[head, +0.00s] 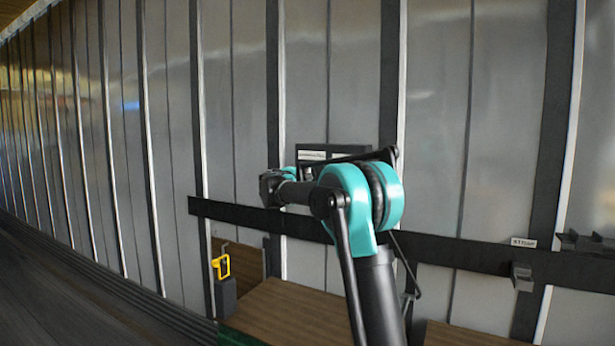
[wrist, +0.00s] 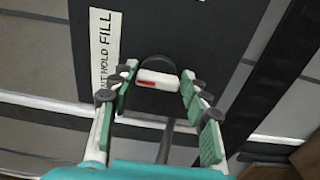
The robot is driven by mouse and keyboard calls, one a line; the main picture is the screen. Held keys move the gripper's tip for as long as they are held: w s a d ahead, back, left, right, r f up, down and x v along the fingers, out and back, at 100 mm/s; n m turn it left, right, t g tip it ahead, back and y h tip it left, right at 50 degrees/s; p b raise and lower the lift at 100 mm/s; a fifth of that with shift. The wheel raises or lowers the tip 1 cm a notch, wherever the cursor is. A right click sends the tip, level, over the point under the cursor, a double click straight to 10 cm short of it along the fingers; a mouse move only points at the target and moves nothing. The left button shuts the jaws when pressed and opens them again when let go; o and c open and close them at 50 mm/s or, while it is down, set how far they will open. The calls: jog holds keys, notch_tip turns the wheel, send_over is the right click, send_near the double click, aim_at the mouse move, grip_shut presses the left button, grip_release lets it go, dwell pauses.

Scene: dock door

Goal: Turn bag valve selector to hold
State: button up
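The bag valve selector (wrist: 158,78) shows in the wrist view as a dark round knob with a pale bar across it. A red mark is on the left part of the bar. It sits on a dark panel (wrist: 165,25) with a white label strip (wrist: 104,45) reading HOLD and FILL; the first word is partly hidden. My gripper (wrist: 159,82) is open, with its green-padded fingers on either side of the bar. I cannot tell whether they touch it. In the head view the panel (head: 312,155) is partly behind my arm, which hides the selector.
A dark rail (head: 450,249) runs along the grey ribbed wall below the panel. A yellow handle (head: 221,267) is at lower left. Wooden boards (head: 285,310) stand low in front. A small bracket with a STRAP label (head: 523,243) is at right.

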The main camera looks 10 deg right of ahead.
jog(key=shift+o, duration=1.4)
jog(key=shift+r, duration=0.1)
jog(key=shift+s+a, duration=0.1)
jog(key=v, duration=1.1)
jog(key=shift+s+a, duration=0.2)
jog(key=shift+s, duration=0.15)
